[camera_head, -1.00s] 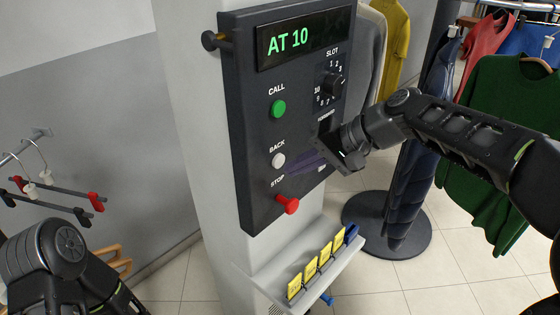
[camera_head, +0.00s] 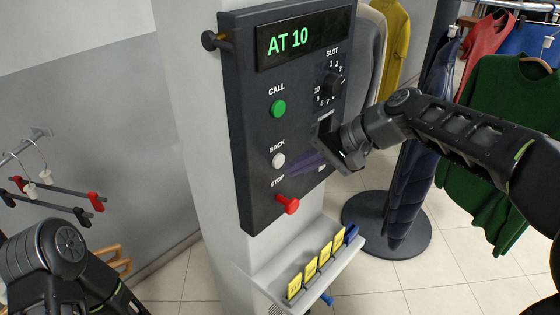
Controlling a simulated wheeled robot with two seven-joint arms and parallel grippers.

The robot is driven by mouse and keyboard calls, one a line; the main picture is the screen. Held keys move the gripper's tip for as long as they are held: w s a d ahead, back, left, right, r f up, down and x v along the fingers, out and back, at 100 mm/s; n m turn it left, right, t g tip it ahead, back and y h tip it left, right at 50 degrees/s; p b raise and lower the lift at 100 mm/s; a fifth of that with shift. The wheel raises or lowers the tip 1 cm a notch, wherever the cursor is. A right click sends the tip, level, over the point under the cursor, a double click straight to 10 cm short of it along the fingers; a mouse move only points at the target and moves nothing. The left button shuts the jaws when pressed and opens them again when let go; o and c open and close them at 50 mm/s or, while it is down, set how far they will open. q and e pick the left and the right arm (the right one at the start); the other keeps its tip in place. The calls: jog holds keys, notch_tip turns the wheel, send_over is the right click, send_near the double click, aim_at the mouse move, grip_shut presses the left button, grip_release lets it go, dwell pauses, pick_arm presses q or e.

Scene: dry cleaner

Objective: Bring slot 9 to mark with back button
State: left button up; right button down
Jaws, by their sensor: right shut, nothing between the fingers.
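The dark control panel (camera_head: 245,150) hangs on a pale pillar. Its display (camera_head: 300,38) reads "AT 10" in green. The white BACK button (camera_head: 278,161) is on the panel's left side, below the green CALL button (camera_head: 278,109) and above the red STOP knob (camera_head: 288,204). The SLOT dial (camera_head: 332,84) is at the upper right, with numbers around it.
A shelf (camera_head: 330,268) with several yellow tags (camera_head: 311,269) juts out below the panel. Garments hang at the right, including a green sweater (camera_head: 500,130). A round dark stand base (camera_head: 410,240) is on the floor. Hangers (camera_head: 50,190) are at the left.

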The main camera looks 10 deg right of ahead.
jog(key=shift+w+a, duration=0.1)
jog(key=shift+a, duration=0.05)
jog(key=shift+w+a, duration=0.15)
jog(key=shift+w, duration=0.1)
jog(key=shift+w+a, duration=0.3)
dwell(1.1)
jog(key=shift+s+d, duration=0.1)
jog(key=shift+d, duration=0.05)
dwell(0.3)
jog(key=shift+s+d, duration=0.45)
jog(key=shift+s, duration=0.1)
jog(key=s+d+b, duration=0.1)
jog(key=s, duration=0.1)
jog(key=s+d+b, duration=0.1)
jog(key=s+d, duration=0.1)
jog(key=shift+d, duration=0.1)
dwell(0.5)
